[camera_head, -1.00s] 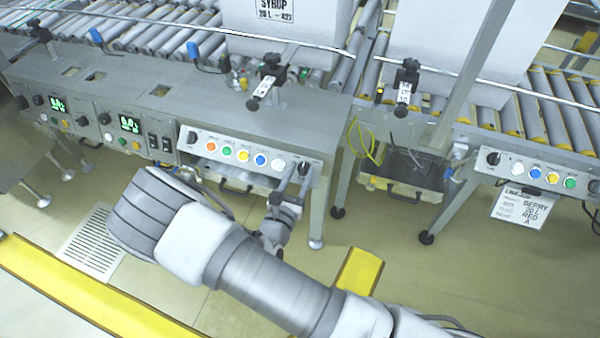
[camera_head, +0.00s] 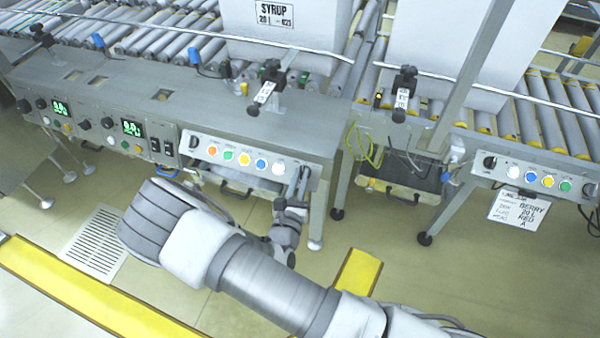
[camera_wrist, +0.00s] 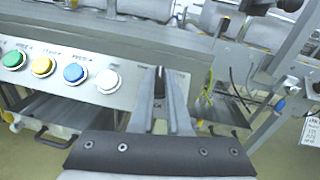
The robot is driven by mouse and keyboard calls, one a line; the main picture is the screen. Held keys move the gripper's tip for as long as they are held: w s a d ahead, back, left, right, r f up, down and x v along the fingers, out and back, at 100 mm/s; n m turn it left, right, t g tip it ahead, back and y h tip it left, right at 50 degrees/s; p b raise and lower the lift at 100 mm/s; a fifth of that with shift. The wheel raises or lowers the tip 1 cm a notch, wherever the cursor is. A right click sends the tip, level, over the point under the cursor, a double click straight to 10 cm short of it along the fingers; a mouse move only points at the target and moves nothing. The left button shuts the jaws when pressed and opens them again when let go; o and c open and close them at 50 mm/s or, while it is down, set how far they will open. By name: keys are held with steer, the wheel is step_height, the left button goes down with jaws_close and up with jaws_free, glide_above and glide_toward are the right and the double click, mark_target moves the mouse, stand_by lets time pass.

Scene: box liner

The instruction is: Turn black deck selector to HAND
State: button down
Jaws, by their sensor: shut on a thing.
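The black deck selector (camera_head: 306,171) is at the right end of the white button panel (camera_head: 231,160) on the near conveyor frame. My gripper (camera_head: 301,173) reaches up to it from below and is shut on it. In the wrist view my gripper's two fingers (camera_wrist: 172,80) come together at the panel's right end, just right of the white button (camera_wrist: 108,80). The fingers hide most of the knob and its label, so I cannot read which position it points to.
The panel's orange, green, yellow and blue buttons (camera_head: 261,164) sit left of the white one. Another black selector (camera_head: 193,143) is at the panel's left end. A second panel (camera_head: 532,176) hangs on the right conveyor. A clamp (camera_head: 268,85) stands above the panel. Open floor lies below.

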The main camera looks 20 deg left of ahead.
steer(key=n+y+p, duration=0.1)
steer(key=n+p, duration=0.1)
steer(key=n+g+y+p, duration=0.1)
steer(key=n+y+p, duration=0.1)
steer(key=n+g+y+p, duration=0.1)
steer(key=n+y+p, duration=0.1)
steer(key=shift+d+r+n+p, duration=0.3)
steer(key=shift+d+n+p, duration=0.1)
steer(key=n+g+y+p, duration=0.1)
steer(key=n+p, duration=0.1)
steer(key=p, duration=0.1)
steer(key=shift+f+n+y, duration=0.1)
steer(key=shift+n+y, duration=0.3)
steer(key=shift+w+f+g, duration=0.1)
steer(key=shift+f+g, duration=0.05)
steer(key=shift+g, duration=0.25)
steer(key=c, duration=0.9)
jaws_free()
